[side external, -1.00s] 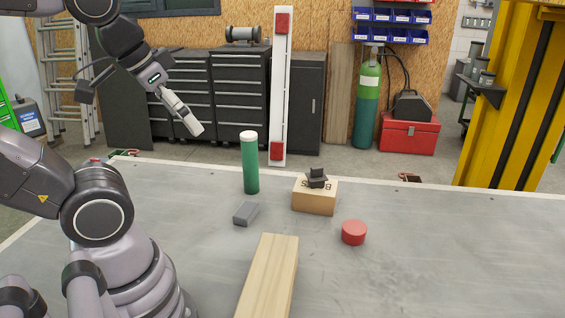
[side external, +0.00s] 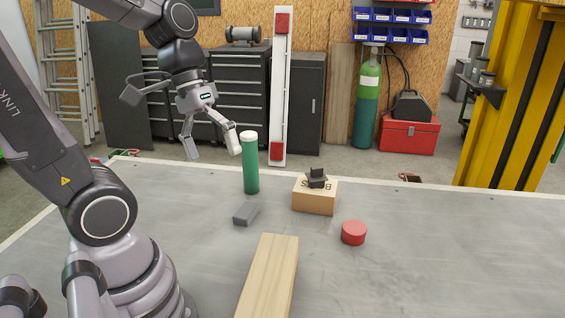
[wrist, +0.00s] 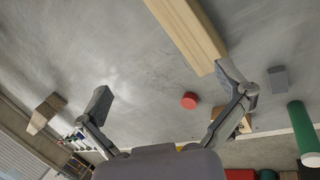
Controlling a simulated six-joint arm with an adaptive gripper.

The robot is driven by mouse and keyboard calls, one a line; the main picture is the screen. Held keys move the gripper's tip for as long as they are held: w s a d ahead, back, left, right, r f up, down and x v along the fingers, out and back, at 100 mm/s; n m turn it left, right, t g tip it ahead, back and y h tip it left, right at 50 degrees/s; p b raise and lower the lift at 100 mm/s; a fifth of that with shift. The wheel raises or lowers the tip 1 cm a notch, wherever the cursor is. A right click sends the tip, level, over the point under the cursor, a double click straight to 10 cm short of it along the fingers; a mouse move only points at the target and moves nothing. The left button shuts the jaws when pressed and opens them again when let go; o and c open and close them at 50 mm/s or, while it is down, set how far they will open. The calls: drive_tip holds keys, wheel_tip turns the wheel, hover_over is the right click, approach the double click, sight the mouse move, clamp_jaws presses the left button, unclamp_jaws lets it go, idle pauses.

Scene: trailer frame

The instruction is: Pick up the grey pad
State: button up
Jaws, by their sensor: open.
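The grey pad (side external: 245,214) is a small flat block lying on the metal table, left of centre in the side view. In the wrist view the pad (wrist: 278,79) lies at the right, just beyond the right finger. My gripper (side external: 212,148) is open and empty, raised above the table, up and to the left of the pad in the side view.
A green cylinder (side external: 250,165) stands upright close behind the pad. A cardboard box (side external: 314,197) with a dark part on top is to the right. A red puck (side external: 353,232) and a wooden beam (side external: 268,277) lie nearer.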

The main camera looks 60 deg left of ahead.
drive_tip(key=w+f+n+t+h, duration=0.1)
drive_tip(key=w+f+n+h, duration=0.3)
drive_tip(key=w+n+h, duration=0.5)
drive_tip(key=n+t+y, duration=1.3)
drive_tip(key=n, duration=1)
hover_over(241, 211)
drive_tip(key=d, duration=0.4)
drive_tip(key=f, duration=2.3)
drive_tip(key=shift+s+d, duration=0.1)
drive_tip(key=shift+s, duration=0.25)
drive_tip(key=s+a+f+n+y, duration=0.1)
drive_tip(key=f, duration=0.1)
drive_tip(key=s+a+f+g+y, duration=0.1)
drive_tip(key=f, duration=0.1)
drive_tip(key=s+a+f+n+y, duration=0.1)
drive_tip(key=s+f, duration=0.1)
drive_tip(key=shift+s+f+n+g, duration=0.1)
drive_tip(key=shift+n+g, duration=0.2)
drive_tip(key=shift+a+f, duration=0.1)
drive_tip(key=shift+f, duration=0.2)
drive_tip(key=x, duration=0.7)
drive_tip(key=shift+a, duration=0.1)
drive_tip(key=shift+r, duration=0.1)
drive_tip(key=c, duration=1.2)
